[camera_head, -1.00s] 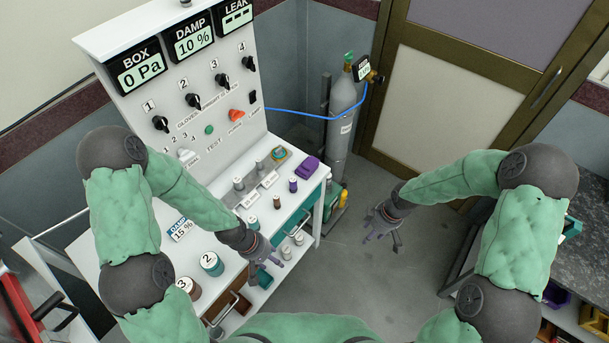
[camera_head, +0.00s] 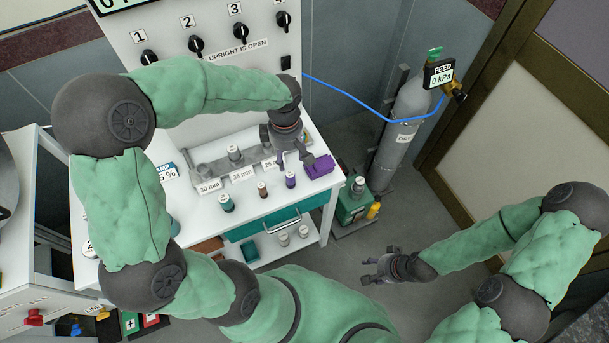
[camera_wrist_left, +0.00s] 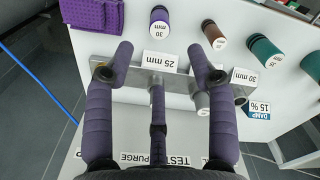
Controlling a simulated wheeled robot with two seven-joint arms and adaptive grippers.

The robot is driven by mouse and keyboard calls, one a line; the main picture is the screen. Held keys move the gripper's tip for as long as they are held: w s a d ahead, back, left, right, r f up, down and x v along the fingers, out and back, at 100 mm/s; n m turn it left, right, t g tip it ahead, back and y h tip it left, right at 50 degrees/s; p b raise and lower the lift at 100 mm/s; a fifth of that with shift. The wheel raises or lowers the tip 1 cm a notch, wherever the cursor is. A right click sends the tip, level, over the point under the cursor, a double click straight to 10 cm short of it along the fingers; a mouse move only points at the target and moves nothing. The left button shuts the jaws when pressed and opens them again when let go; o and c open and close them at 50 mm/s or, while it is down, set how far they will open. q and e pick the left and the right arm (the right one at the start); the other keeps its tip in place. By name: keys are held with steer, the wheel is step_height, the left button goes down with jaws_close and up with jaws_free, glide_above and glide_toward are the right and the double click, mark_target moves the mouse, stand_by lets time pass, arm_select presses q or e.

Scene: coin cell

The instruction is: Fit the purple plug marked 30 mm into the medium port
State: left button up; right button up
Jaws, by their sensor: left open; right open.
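The purple plug (camera_head: 290,180) stands upright on the white bench near its front right edge; in the left wrist view it shows at the top (camera_wrist_left: 159,20), its end reading 30 mm. My left gripper (camera_head: 294,160) is open and empty above the grey metal port bar, just behind the plug; its fingers (camera_wrist_left: 165,50) do not touch the plug. The port bar (camera_wrist_left: 132,75) has a dark hole near one finger and another near the 30 mm label. A grey cylinder (camera_head: 235,153) stands at the bar. My right gripper (camera_head: 372,265) is open and empty over the floor.
A brown plug (camera_head: 262,190) and a green plug (camera_head: 227,203) stand left of the purple one. A purple cloth-like block (camera_head: 318,166) lies at the bench's right end. The upright control panel (camera_head: 225,70) rises behind. A gas cylinder (camera_head: 400,125) with a blue hose stands right.

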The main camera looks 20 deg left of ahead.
arm_select(q)
steer(key=b, duration=0.1)
glide_above(290, 173)
step_height(290, 173, down, 5)
steer(key=shift+s+a+r, duration=0.1)
steer(key=shift+f+b, duration=0.9)
steer(key=shift+f, duration=2)
jaws_close()
